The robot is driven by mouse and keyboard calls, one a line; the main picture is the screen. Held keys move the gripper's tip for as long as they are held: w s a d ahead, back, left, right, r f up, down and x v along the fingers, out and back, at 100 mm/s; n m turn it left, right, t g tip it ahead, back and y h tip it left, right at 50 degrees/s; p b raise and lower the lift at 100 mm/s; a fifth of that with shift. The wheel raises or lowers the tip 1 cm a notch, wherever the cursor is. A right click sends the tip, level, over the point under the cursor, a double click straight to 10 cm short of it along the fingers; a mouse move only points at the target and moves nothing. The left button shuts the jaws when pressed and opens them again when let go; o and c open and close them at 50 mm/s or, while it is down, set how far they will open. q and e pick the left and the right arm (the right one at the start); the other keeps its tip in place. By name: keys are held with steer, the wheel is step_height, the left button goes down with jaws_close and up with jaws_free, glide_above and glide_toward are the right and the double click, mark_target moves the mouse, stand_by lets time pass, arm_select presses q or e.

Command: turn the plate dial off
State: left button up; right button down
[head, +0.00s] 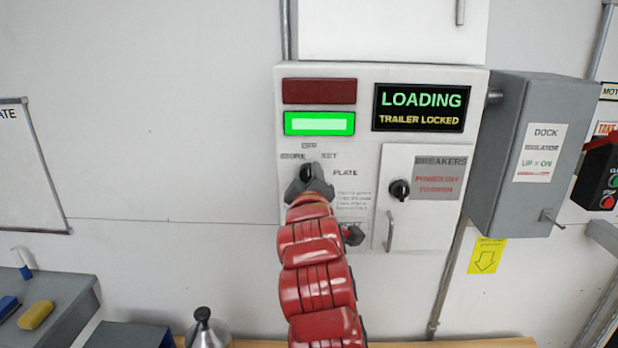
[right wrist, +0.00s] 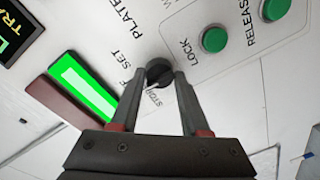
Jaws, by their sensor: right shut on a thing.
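The plate dial (head: 306,171) is a small black knob on the white control box (head: 365,82), below a lit green lamp. The labels STORE, OFF and SET are printed around it, with PLATE to its right. My right gripper (head: 308,182) is at the dial, coming from below, and is shut on it. In the right wrist view, the dial (right wrist: 158,71) sits between the fingertips of the gripper (right wrist: 163,76). The fingers partly cover the knob and the STORE label, so its pointer direction is hard to tell. My left gripper is not in view.
A breaker door (head: 425,158) with its own black knob (head: 399,189) and handle is right of the dial. Green LOCK (right wrist: 214,39) and RELEASE (right wrist: 275,8) buttons are nearby. A grey isolator box (head: 536,150) juts out at right. A grey shelf (head: 60,310) is lower left.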

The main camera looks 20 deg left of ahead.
steer(key=shift+n, duration=0.3)
steer(key=shift+c, duration=2)
jaws_free()
steer(key=b+v, duration=0.4)
steer(key=v, duration=1.3)
steer(key=shift+s, duration=0.2)
steer(key=shift+d, duration=0.1)
